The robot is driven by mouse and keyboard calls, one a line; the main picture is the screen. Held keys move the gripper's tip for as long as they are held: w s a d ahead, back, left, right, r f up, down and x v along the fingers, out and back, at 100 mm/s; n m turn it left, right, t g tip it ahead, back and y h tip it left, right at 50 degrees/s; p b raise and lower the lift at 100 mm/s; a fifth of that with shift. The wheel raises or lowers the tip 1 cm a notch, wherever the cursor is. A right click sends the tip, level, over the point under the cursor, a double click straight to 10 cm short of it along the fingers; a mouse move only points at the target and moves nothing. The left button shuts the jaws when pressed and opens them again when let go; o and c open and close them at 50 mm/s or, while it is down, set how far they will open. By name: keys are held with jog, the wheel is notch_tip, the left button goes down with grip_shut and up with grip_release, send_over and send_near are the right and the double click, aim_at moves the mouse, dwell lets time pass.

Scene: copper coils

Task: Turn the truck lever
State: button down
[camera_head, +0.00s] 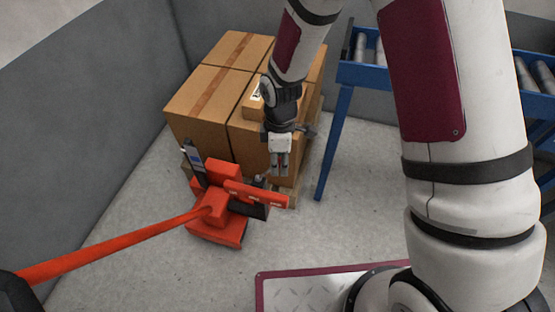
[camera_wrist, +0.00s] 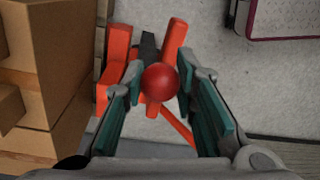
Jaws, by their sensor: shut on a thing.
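The red pallet truck (camera_head: 220,228) stands on the floor in front of stacked boxes, its long red handle (camera_head: 120,243) reaching to the lower left. In the wrist view, the round red knob of the truck lever (camera_wrist: 160,82) sits between my fingertips, with the truck's orange-red parts (camera_wrist: 117,48) behind it. My gripper (camera_head: 279,172) points down over the right side of the truck and is shut on the knob. My fingers also flank it in the wrist view (camera_wrist: 158,90). In the head view the knob is hidden or too small to make out.
Cardboard boxes (camera_head: 205,95) rise directly behind the truck and beside my gripper. A blue roller conveyor (camera_head: 365,75) stands to the right, its leg (camera_head: 334,145) near the boxes. Grey walls (camera_head: 75,125) close the left. Open floor (camera_head: 170,275) lies in front.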

jog(key=shift+s+d+f, duration=0.15)
jog(key=shift+s+d, duration=0.05)
jog(key=shift+d, duration=0.05)
jog(key=c, duration=1.3)
grip_release()
jog(key=shift+w, duration=0.1)
jog(key=shift+a, duration=0.1)
jog(key=shift+r, duration=0.25)
jog(key=r, duration=0.6)
jog(key=w+r, duration=0.1)
jog(key=r, duration=0.3)
jog(key=shift+r, duration=0.8)
